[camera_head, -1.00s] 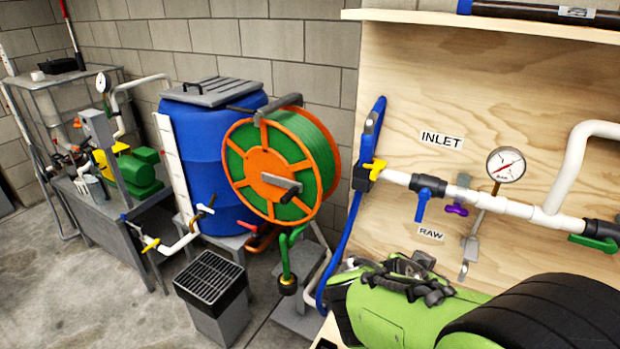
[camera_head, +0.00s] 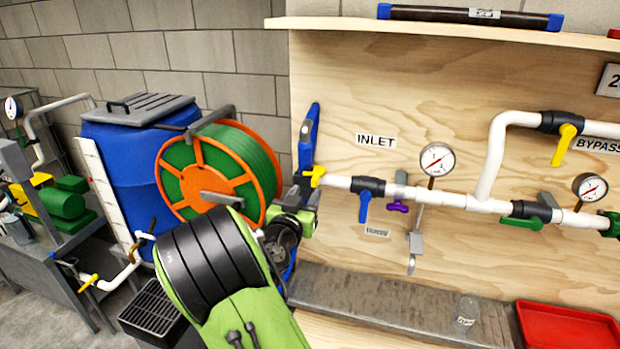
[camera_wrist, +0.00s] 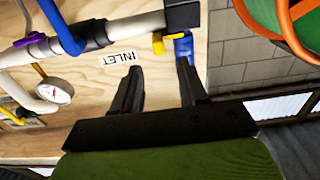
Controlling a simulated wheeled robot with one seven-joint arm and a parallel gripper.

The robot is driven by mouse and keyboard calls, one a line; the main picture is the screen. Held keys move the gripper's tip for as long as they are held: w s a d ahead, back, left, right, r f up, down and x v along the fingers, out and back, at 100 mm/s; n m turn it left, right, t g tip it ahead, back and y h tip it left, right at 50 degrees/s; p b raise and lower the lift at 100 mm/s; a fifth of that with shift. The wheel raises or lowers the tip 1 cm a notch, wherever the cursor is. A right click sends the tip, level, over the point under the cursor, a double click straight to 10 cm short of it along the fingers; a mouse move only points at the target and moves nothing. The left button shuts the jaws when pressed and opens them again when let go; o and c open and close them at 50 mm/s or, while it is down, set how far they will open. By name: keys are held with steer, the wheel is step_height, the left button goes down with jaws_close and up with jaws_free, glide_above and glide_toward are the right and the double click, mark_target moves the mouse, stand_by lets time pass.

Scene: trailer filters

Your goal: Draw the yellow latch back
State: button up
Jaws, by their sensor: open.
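The yellow latch (camera_head: 315,175) sits on the black coupling block at the left end of the white inlet pipe, where the blue hose joins. In the wrist view the yellow latch (camera_wrist: 158,44) lies just beyond my fingertips. My gripper (camera_wrist: 159,72) is open and empty, with its two dark fingers apart and pointing toward the latch and blue hose end. The latch shows between the fingers' lines, apart from both. In the head view my green and black arm comes up from below, and its end is close to the latch; the fingers are hard to make out there.
A blue-handled valve (camera_head: 364,206) and a purple knob (camera_head: 398,206) are on the pipe right of the latch. An orange and green hose reel (camera_head: 212,170) stands left. A gauge (camera_head: 437,160) rises from the pipe. A red tray (camera_head: 570,328) is lower right.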

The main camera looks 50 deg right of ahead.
mark_target(313, 182)
steer(key=p+x, duration=0.1)
steer(key=x, duration=0.4)
steer(key=shift+w+d, duration=0.15)
steer(key=shift+d, duration=0.25)
jaws_close()
